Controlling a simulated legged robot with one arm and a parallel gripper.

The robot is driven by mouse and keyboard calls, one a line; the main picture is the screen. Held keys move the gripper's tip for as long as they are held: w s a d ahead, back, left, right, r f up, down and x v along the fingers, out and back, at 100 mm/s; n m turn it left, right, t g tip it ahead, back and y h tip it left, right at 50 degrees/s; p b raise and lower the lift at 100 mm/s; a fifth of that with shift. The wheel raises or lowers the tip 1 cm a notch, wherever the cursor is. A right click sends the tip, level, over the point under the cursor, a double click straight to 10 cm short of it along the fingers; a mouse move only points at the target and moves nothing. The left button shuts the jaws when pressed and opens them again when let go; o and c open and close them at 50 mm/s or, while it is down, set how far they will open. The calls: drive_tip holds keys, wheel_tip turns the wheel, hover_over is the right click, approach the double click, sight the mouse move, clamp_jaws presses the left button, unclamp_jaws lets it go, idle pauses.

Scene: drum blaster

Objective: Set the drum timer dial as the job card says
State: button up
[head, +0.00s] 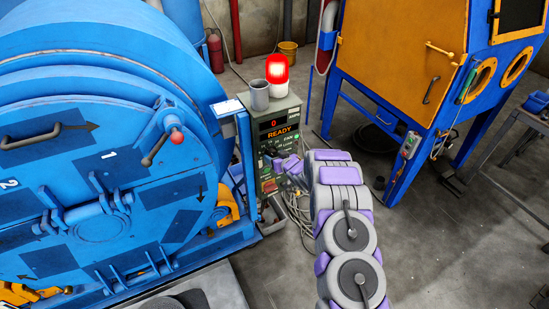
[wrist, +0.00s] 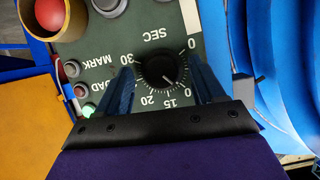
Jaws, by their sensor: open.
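The timer dial (wrist: 158,66) is a round black knob on a grey-green panel, seen upside down in the wrist view. My gripper (wrist: 163,74) is open, with one blue finger on each side of the knob; contact cannot be told. In the head view, the control box (head: 268,157) shows a red 0 and READY. No readable job card shows.
A red button (wrist: 71,68) in a yellow collar and MARK and LOAD buttons sit beside the dial. A lit red beacon (head: 277,72) and a grey mug (head: 259,95) top the box. The blue drum machine (head: 100,150) stands left, the orange cabinet (head: 395,55) right.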

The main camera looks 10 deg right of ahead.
drive_tip(key=shift+w+a+f, duration=0.15)
drive_tip(key=shift+w+a, duration=0.05)
drive_tip(key=shift+w, duration=0.25)
drive_tip(key=shift+c, duration=0.2)
drive_tip(key=c, duration=1)
drive_tip(key=shift+p, duration=0.3)
drive_tip(key=o, duration=1)
drive_tip(key=shift+o, duration=0.2)
